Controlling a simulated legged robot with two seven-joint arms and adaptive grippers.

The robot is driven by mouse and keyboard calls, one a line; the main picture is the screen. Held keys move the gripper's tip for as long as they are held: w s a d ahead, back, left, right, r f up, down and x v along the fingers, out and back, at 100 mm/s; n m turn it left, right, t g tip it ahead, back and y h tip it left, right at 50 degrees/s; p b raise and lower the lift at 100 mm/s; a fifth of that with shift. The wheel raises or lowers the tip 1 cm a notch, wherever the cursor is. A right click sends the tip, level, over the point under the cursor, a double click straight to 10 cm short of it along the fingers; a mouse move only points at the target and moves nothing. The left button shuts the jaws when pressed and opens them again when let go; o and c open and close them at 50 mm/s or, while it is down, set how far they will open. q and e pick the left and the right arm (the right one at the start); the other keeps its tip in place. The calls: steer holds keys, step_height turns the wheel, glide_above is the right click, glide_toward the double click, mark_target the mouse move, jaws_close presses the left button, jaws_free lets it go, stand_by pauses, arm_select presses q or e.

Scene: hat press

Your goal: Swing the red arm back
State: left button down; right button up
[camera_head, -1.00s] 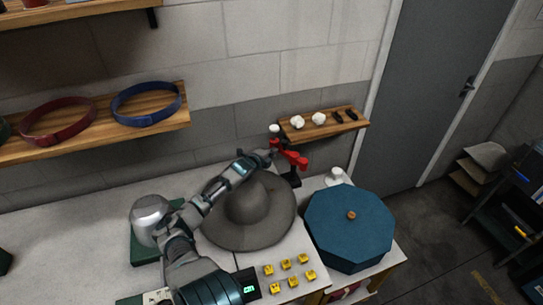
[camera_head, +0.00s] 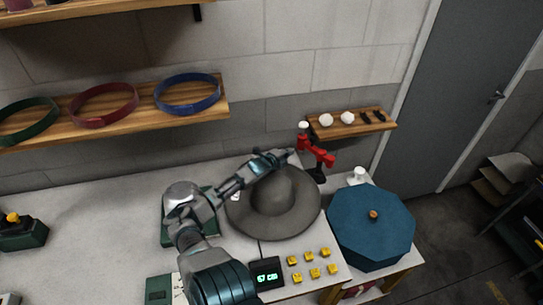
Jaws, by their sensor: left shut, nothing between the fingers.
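The red arm (camera_head: 317,151) stands on a black post at the back right of the table, with a white knob at its upper left end. A grey wide-brimmed hat (camera_head: 275,205) sits in front of it and to its left. My left gripper (camera_head: 285,156) is shut and empty, above the back of the hat. Its tip is just left of the red arm; whether they touch I cannot tell. My right gripper is out of view.
A blue octagonal box (camera_head: 372,228) with a wooden knob stands right of the hat. Several yellow buttons (camera_head: 314,272) and a small display (camera_head: 267,274) lie in front. A wall shelf (camera_head: 352,127) with white and black pieces is behind.

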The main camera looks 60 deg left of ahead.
arm_select(q)
steer(key=a+p+v, duration=0.1)
steer(key=v, duration=0.6)
steer(key=shift+s, duration=0.35)
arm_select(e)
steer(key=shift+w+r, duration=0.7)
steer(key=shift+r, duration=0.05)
arm_select(q)
steer(key=shift+s, duration=0.1)
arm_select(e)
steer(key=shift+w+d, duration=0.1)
